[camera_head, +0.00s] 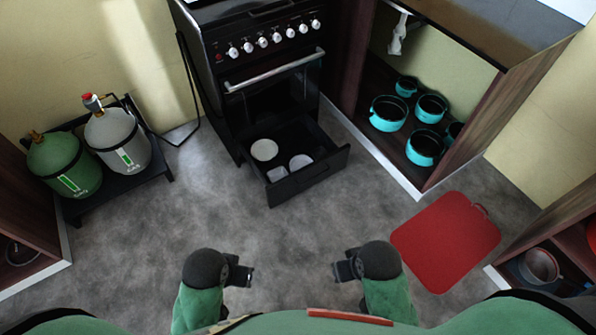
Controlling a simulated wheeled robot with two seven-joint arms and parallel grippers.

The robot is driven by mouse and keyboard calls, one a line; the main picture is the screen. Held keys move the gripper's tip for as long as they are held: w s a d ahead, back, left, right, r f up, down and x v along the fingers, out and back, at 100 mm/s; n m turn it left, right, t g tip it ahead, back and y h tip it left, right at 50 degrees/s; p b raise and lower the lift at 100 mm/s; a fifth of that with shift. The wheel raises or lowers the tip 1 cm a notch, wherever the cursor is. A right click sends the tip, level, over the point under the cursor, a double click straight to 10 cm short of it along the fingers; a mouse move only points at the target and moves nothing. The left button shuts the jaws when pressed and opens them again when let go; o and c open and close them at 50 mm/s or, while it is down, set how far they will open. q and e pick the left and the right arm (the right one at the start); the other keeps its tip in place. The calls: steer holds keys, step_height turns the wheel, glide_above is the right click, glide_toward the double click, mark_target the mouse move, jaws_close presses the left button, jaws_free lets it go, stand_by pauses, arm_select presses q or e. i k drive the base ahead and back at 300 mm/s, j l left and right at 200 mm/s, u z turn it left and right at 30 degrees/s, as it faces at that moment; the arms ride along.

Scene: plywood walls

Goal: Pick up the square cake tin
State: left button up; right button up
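The black drawer (320,180) under the stove is pulled open. Inside it lie a round pale tin (264,149) at the back left, a small pale square-looking tin (278,173) near the front left, and another pale tin (300,162) to its right, whose shape is hard to tell. The small square-looking one may be the square cake tin. My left gripper (250,276) and my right gripper (337,270) are over the floor in front of the drawer, apart from it and holding nothing visible. Their finger gaps are too small to make out.
The stove (265,60) stands behind the drawer. A cabinet (435,185) with several turquoise pots (388,113) is at the right. A red board (446,240) lies on the floor. Gas cylinders (118,140) stand on a black stand at the left. The floor before the drawer is clear.

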mark_target(278, 173)
steer(key=i+j+z, duration=0.1)
steer(key=z, duration=0.25)
steer(key=j+z, duration=0.4)
steer(key=i+j+z, duration=0.1)
steer(key=z, duration=0.25)
steer(key=j+z, duration=0.25)
steer(key=j, duration=1.45)
